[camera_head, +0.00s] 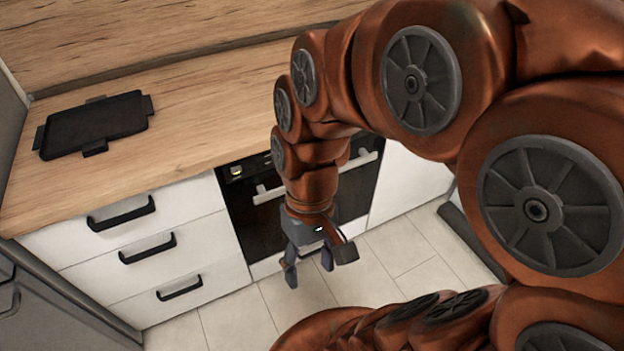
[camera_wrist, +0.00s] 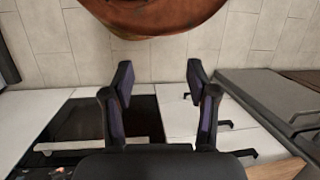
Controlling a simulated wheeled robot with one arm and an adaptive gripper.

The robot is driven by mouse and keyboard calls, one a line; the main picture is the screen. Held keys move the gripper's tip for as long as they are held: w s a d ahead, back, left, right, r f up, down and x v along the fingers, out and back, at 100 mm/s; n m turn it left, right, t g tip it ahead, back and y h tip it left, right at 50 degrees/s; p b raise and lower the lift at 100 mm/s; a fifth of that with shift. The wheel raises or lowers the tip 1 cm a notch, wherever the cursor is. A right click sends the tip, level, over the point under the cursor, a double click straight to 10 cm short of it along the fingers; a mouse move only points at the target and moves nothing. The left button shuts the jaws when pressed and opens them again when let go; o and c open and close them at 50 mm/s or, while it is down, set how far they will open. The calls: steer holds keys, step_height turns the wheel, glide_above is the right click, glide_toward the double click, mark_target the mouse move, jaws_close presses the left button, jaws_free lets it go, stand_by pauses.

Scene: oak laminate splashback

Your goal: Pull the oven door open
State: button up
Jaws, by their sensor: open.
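The oven door (camera_head: 258,228) is a dark panel under the worktop and looks closed. Its pale bar handle (camera_head: 268,194) runs across the top of the door, and my arm hides its middle. My gripper (camera_head: 309,270) points down in front of the oven, below the handle's height in the picture, with its fingers apart and nothing between them. In the wrist view, my gripper (camera_wrist: 159,72) shows the same open fingers. The dark oven front (camera_wrist: 146,118) lies at lower left there, with a pale bar, likely the handle (camera_wrist: 72,146), apart from the fingers.
White drawers with black handles (camera_head: 146,248) stand left of the oven. A black tray (camera_head: 95,127) lies on the wooden worktop (camera_head: 190,110). A white cabinet front (camera_head: 408,185) is to the right. The tiled floor (camera_head: 395,255) before the oven looks clear.

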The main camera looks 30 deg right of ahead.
steer(key=w+f+m+t+y+b, duration=0.1)
steer(key=w+f+y+b, duration=0.3)
steer(key=w, duration=0.4)
steer(key=w+f+m+y+b, duration=0.1)
steer(key=w+f+y+b, duration=0.3)
steer(key=w, duration=0.5)
steer(key=w+d+f+m+t+y+b, duration=0.2)
steer(key=w+d+f+t, duration=0.3)
steer(key=d, duration=0.3)
steer(key=w+d+f+m+t+y+b, duration=0.2)
steer(key=w+d+f+t+y, duration=0.15)
steer(key=w+d+f, duration=0.35)
steer(key=d+f+m+t+h+b, duration=0.1)
steer(key=d+f+m+t+h, duration=0.2)
steer(key=d, duration=0.5)
steer(key=d+f+m+t+h+b, duration=0.15)
steer(key=d+f+t, duration=0.25)
steer(key=d, duration=0.5)
steer(key=w+a+y, duration=0.1)
steer(key=w+a, duration=0.4)
steer(key=w, duration=0.1)
steer(key=shift+a+r+n, duration=0.15)
steer(key=shift+a+n, duration=0.05)
steer(key=shift+n, duration=0.15)
jaws_close()
